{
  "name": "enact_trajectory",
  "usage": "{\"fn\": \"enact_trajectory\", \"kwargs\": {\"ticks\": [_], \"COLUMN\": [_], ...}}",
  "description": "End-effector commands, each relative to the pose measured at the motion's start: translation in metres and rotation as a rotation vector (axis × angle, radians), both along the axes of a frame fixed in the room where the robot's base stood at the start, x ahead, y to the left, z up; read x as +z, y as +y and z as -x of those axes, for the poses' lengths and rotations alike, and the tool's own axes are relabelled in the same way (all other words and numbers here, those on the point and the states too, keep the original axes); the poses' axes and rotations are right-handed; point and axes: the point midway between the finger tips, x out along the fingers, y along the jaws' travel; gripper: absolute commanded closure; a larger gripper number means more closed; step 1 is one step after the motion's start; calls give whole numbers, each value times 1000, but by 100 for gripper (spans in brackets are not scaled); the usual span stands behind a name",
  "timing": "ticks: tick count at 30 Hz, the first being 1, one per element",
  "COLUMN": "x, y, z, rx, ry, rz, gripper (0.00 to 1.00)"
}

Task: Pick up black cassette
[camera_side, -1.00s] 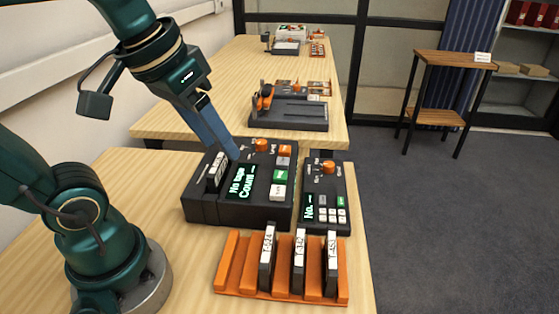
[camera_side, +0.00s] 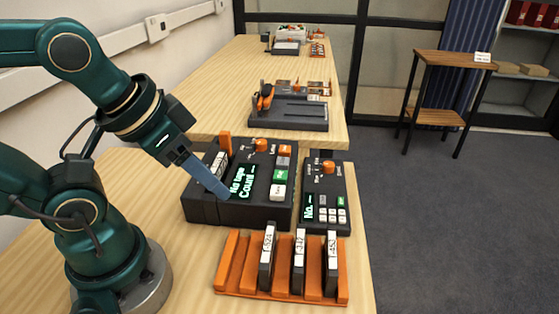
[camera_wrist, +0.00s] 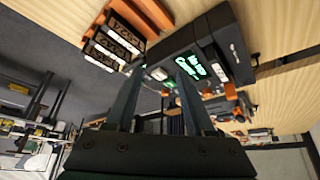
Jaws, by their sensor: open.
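Three black cassettes with white labels stand upright in an orange slotted rack (camera_side: 228,268) at the front: the left (camera_side: 267,262), middle (camera_side: 299,262) and right (camera_side: 331,262) ones. Label text is only partly legible. In the wrist view, the cassettes (camera_wrist: 112,48) show at upper left in the rack (camera_wrist: 155,12).
A smaller black keypad unit (camera_side: 328,190) stands right of the deck. An orange upright piece (camera_side: 226,145) shows at the deck's back left. Another grey device (camera_side: 290,112) stands on the farther table. Bare wood lies left of the rack.

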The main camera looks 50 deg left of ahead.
Motion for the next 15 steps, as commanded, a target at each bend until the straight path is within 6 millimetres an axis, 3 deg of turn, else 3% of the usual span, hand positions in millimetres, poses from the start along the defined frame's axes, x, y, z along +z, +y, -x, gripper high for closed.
{"fn": "enact_trajectory", "kwargs": {"ticks": [8,15], "x": [13,18], "y": [4,36], "z": [-8,-43], "rx": [95,355], "ry": [26,176], "rz": [38,91], "gripper": [46,46]}}
